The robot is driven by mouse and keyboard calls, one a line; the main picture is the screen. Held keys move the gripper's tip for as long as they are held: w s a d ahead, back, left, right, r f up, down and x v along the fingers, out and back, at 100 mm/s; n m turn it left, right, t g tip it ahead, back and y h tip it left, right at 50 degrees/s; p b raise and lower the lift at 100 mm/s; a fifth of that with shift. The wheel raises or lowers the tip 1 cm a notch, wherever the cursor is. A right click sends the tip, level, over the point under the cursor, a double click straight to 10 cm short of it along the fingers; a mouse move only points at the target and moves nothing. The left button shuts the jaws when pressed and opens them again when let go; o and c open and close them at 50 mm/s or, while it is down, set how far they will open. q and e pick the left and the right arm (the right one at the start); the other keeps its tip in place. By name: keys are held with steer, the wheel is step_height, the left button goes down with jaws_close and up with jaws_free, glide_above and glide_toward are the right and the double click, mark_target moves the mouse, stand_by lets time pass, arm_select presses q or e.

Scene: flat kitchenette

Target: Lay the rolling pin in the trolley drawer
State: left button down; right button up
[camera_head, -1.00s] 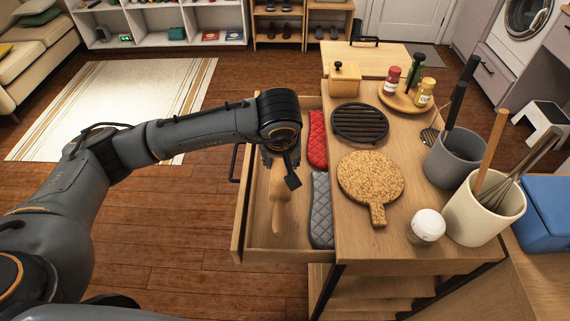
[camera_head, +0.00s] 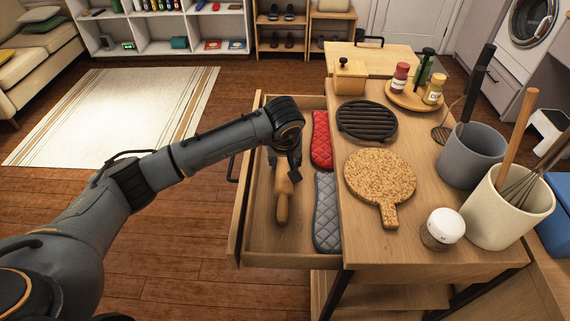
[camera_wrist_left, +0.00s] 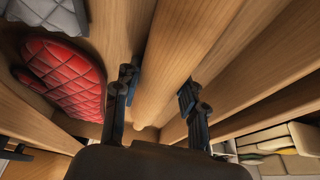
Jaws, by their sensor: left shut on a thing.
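The wooden rolling pin (camera_head: 282,208) is inside the open trolley drawer (camera_head: 263,233), lengthwise along its left half. My left gripper (camera_head: 286,168) reaches down into the drawer from the left and is shut on the rolling pin. In the left wrist view the fingers of my left gripper (camera_wrist_left: 158,92) stand on either side of the pin's body (camera_wrist_left: 172,62). Whether the pin rests on the drawer floor, I cannot tell. My right gripper is not in view.
A red quilted mitt (camera_head: 321,139) and a grey one (camera_head: 327,212) lie along the drawer's right side. The trolley top holds a cork board (camera_head: 380,174), a black grill trivet (camera_head: 366,119), a white-lidded jar (camera_head: 443,228) and utensil pots (camera_head: 470,156). The drawer's near-left floor is bare.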

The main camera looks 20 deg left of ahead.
arm_select(q)
steer(key=shift+r, duration=0.15)
steer(key=shift+f+b, duration=0.25)
steer(key=shift+b, duration=0.05)
steer(key=c, duration=0.8)
jaws_free()
steer(key=shift+o, duration=0.2)
steer(key=shift+s+d+r+p, duration=0.1)
steer(key=shift+r+p, duration=0.2)
steer(key=shift+r, duration=0.3)
steer(key=v, duration=1.1)
steer(key=shift+s+r+b, duration=0.1)
steer(key=shift+s+b, duration=0.1)
steer(key=shift+b, duration=0.15)
